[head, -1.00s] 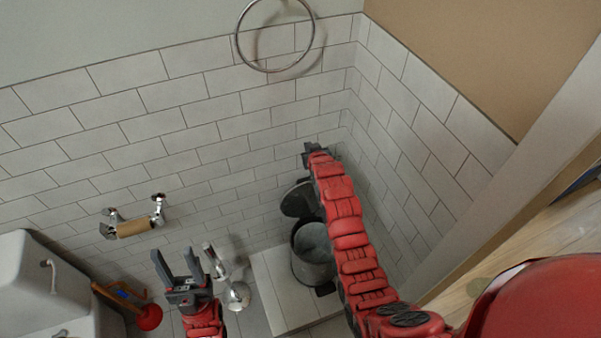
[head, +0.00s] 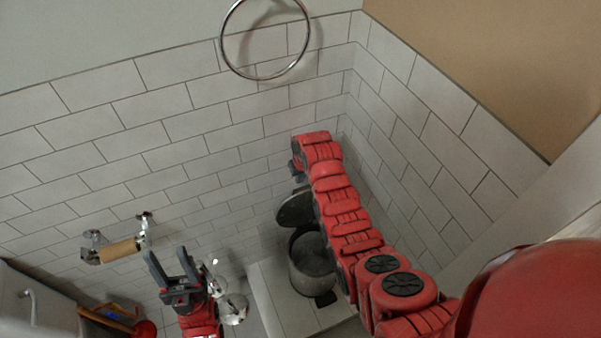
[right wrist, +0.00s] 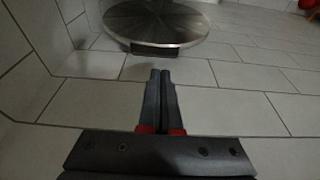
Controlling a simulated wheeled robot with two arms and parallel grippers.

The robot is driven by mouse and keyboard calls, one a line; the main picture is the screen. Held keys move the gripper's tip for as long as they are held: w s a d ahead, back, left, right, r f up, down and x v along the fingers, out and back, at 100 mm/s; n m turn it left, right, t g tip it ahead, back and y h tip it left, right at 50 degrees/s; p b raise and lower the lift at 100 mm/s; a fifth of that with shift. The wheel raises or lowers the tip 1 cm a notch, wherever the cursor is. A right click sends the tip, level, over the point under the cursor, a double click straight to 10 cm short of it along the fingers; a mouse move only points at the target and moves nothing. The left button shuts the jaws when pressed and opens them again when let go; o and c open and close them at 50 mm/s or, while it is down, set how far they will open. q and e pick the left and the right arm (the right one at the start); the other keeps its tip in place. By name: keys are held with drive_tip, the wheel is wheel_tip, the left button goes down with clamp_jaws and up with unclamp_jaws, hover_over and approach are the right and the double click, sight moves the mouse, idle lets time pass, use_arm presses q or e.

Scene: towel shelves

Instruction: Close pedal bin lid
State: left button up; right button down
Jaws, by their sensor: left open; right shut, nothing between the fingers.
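The pedal bin (head: 312,262) stands in the tiled corner, beside my right arm. Its dark round lid (head: 295,207) is tilted up open at the back of the bin. In the right wrist view a round brushed-metal disc, apparently the lid's outer face (right wrist: 155,22), lies ahead of the fingertips and apart from them. My right gripper (right wrist: 160,73) is shut and empty; in the head view it is mostly hidden, a dark bit (head: 296,170) showing above and behind the lid. My left gripper (head: 169,258) is open and empty, left of the bin.
A chrome stand with a round base (head: 234,308) is close right of my left gripper. A paper-roll holder (head: 118,250) and a towel ring (head: 266,38) are on the wall. A red plunger (head: 146,328) is at lower left. Tiled walls bound the corner closely.

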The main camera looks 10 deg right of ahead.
drive_tip(key=x, duration=0.2)
drive_tip(key=shift+f, duration=0.4)
drive_tip(key=shift+w+f, duration=0.2)
drive_tip(key=shift+f, duration=0.05)
drive_tip(key=shift+w+f, duration=0.1)
drive_tip(key=shift+f, duration=0.6)
